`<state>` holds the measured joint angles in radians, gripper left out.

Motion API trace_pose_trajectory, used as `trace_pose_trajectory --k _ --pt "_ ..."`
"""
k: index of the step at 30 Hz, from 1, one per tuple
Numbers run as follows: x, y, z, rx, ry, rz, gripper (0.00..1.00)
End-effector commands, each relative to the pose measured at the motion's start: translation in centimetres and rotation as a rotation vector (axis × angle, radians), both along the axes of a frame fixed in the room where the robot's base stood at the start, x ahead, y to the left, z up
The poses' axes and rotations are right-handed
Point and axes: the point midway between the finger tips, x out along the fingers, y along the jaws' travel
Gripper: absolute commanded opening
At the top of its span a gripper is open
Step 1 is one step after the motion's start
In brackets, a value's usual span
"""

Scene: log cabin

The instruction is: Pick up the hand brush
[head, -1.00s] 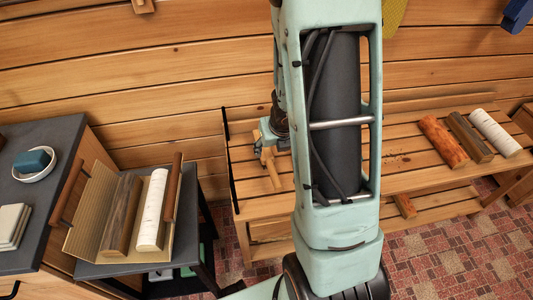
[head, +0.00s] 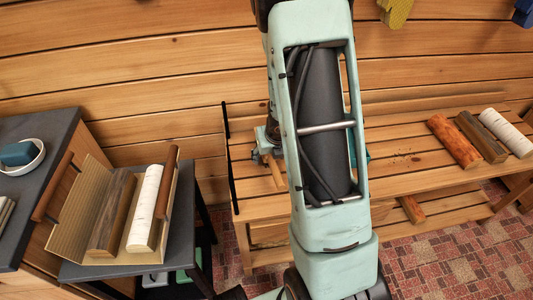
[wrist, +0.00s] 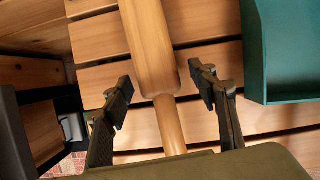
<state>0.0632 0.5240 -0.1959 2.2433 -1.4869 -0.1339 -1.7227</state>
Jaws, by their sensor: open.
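A pale wooden tool with a thick round body and a thinner handle, which I take for the hand brush (wrist: 152,45), lies on the slatted bench (head: 400,176). In the wrist view it runs from the top edge down between my fingers; no bristles show. My gripper (wrist: 160,84) is open, with one finger on each side of it where the body narrows, and gaps show on both sides. In the head view a wooden part of the tool (head: 277,172) shows left of my arm, which hides the rest.
A teal container (wrist: 292,50) lies close right of the tool. Several half-logs (head: 455,142) lie at the bench's right, with crumbs nearby. A dark side table (head: 125,270) at left bears a ribbed holder (head: 75,212) with two half-logs. A black rail (head: 229,150) edges the bench's left end.

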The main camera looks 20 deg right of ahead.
Motion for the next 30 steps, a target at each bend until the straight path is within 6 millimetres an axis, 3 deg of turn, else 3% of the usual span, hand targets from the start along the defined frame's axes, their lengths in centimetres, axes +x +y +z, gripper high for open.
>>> trace_pose_trajectory --k 4,18,30 --pt "0.0 0.0 0.12 0.0 0.0 0.0 0.53" --pt "0.01 -0.01 0.17 0.0 -0.001 0.0 0.03" --pt "0.1 0.23 0.77 0.0 -0.001 0.0 0.03"
